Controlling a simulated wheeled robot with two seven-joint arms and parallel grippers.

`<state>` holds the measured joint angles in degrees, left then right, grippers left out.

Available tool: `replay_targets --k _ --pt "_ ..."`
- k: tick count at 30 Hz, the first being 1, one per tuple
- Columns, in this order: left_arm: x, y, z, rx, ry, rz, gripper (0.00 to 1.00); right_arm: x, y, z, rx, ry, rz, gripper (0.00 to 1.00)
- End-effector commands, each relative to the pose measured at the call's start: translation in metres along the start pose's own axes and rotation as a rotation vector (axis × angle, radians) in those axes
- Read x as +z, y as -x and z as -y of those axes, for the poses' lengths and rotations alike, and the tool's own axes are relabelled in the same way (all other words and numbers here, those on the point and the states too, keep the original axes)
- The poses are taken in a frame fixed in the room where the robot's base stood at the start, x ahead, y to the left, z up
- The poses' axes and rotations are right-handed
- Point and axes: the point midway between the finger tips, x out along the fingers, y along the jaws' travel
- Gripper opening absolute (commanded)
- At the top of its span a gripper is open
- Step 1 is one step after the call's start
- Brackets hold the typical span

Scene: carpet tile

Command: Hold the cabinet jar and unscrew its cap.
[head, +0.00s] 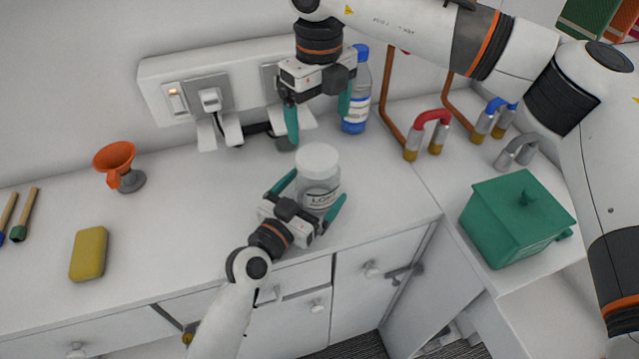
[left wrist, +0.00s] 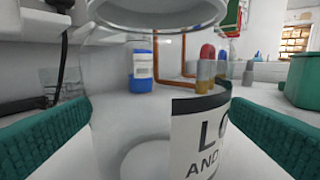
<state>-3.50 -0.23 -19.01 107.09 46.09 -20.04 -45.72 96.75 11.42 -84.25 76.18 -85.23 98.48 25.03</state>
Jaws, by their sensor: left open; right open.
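The clear jar (head: 320,192) with a white cap (head: 317,160) and a black-and-white label stands upright on the white counter. My left gripper (head: 312,199) is open, low around the jar, with one teal finger on each side of it. In the left wrist view the jar (left wrist: 150,110) fills the middle between the two fingers; gaps or contact at its sides are hard to tell. The cap's top is out of that view. My right gripper (head: 318,118) is open and empty, pointing down above and behind the cap, apart from it.
A blue-capped bottle (head: 357,95) stands behind the jar by the wall sockets (head: 205,95). Copper pipes and coloured handles (head: 430,130) are to the right, with a green lidded box (head: 515,220).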

Motion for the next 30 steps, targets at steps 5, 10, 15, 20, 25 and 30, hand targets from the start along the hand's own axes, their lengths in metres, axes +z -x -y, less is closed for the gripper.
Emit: replay_targets --k 5,10,15,20,25,30 --pt "0.0 -0.024 -0.001 0.002 0.002 0.0 1.0 0.0 0.0 0.001 0.0 0.002 -0.001 0.9" --pt "0.0 -0.033 0.0 0.001 0.001 0.0 1.0 0.0 0.0 0.001 0.0 0.002 -0.001 0.9" --pt "0.0 -0.034 0.0 0.001 0.0 -0.001 1.0 0.0 0.0 0.001 -0.001 0.002 -0.001 0.9" --pt "0.0 -0.034 0.0 0.001 0.0 -0.001 0.92 0.0 0.0 0.001 -0.001 0.002 -0.001 0.9" --pt "0.0 -0.034 0.0 0.001 0.0 -0.001 0.64 0.0 0.0 0.001 -0.001 0.002 -0.001 0.9" --pt "0.0 -0.034 0.0 0.001 0.0 0.0 0.37 0.0 0.0 0.001 -0.001 0.002 -0.001 0.9"
